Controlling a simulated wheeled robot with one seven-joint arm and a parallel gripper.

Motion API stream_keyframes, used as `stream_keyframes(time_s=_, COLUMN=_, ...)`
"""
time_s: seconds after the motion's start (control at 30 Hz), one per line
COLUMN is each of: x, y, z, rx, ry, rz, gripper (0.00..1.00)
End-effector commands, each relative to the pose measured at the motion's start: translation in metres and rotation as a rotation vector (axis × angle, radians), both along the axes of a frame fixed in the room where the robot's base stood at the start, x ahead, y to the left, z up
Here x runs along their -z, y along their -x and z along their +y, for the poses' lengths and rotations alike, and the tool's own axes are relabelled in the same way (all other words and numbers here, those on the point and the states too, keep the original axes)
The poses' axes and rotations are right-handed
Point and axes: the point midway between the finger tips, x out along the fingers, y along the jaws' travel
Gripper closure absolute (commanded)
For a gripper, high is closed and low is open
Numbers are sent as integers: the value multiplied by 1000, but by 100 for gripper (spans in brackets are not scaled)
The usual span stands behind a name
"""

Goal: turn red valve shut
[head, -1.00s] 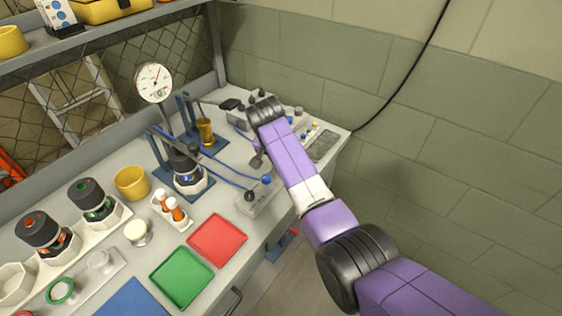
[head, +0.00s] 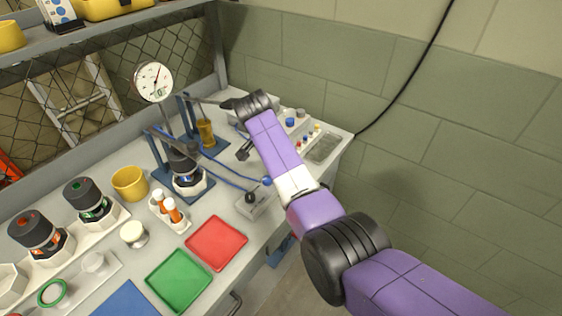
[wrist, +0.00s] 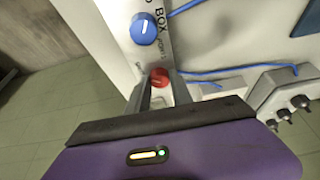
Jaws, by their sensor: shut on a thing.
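The red valve (wrist: 159,75) is a small round red knob on a pale panel in the wrist view, below a larger blue knob (wrist: 144,29) with a white mark. My gripper (wrist: 161,84) has its two grey fingers on either side of the red valve and is shut on it. The fingers cover the valve's lower part, and its turned angle cannot be read. In the head view my purple arm reaches over the back right of the bench, and the red valve is hidden there.
Blue hoses run across the bench (head: 212,285). A white box (head: 262,203) with a black knob, a gauge (head: 153,81), a red tray (head: 216,243) and a green tray (head: 179,280) stand to the left.

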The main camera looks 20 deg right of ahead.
Motion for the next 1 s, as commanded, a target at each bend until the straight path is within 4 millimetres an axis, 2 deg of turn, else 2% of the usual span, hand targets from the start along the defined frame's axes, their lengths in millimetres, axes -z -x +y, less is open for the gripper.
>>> stream_keyframes(time_s=0.1, x=-1, y=-1, z=0, rx=0, ry=-1, rz=-3, gripper=100)
stream_keyframes(time_s=0.13, x=-1, y=-1, z=0, rx=0, ry=-1, rz=-3, gripper=67)
stream_keyframes(time_s=0.2, x=-1, y=-1, z=0, rx=0, ry=-2, rz=-3, gripper=54)
stream_keyframes(time_s=0.57, x=-2, y=0, z=1, rx=-2, ry=-1, rz=-1, gripper=52)
stream_keyframes(time_s=0.67, x=-11, y=2, z=4, rx=-2, ry=-1, rz=-3, gripper=52)
stream_keyframes(time_s=1.0, x=-59, y=13, z=21, rx=-2, ry=-1, rz=-4, gripper=52)
